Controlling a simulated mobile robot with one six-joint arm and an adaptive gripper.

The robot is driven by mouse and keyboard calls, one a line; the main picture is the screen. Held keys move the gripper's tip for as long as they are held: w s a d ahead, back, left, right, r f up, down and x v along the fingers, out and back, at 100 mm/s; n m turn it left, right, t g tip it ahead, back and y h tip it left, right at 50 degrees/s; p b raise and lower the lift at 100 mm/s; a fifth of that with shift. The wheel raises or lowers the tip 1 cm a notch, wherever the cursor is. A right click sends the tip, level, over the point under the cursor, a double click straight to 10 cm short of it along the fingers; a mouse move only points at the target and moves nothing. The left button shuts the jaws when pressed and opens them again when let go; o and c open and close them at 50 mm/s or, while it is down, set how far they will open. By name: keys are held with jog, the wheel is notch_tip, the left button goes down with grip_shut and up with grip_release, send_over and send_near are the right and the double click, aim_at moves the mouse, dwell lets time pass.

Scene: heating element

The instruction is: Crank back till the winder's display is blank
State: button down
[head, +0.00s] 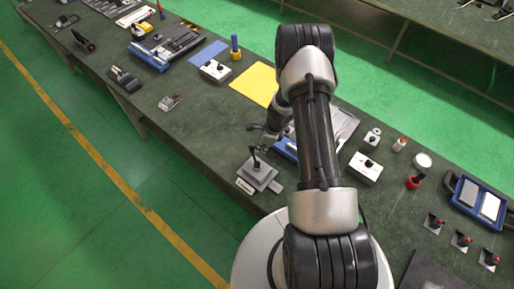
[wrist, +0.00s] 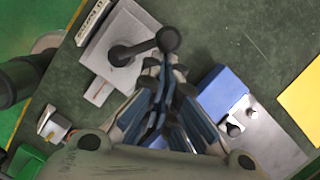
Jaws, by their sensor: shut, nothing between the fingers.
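The winder (head: 258,174) is a grey square block near the bench's front edge, with a black crank on top. In the wrist view the winder (wrist: 104,52) is at the upper left. Its crank arm (wrist: 133,49) runs right to a round black knob (wrist: 168,40). A pale strip (wrist: 92,22), perhaps the display, lies along one side, with dark marks too small to read. It also shows in the head view (head: 244,187). My gripper (wrist: 163,72) is shut and empty, its tips just below the knob; I cannot tell whether they touch it.
A blue-ended metal fixture (wrist: 222,96) lies close to the right of my gripper. A yellow sheet (head: 255,83) lies farther back. A white switch box (head: 366,168) stands right of my arm.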

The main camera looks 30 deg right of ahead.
jog(key=shift+w+a+b, duration=0.5)
jog(key=shift+w+a, duration=0.15)
jog(key=shift+a, duration=0.15)
jog(key=shift+a, duration=0.2)
dwell(0.3)
jog(key=v, duration=1.2)
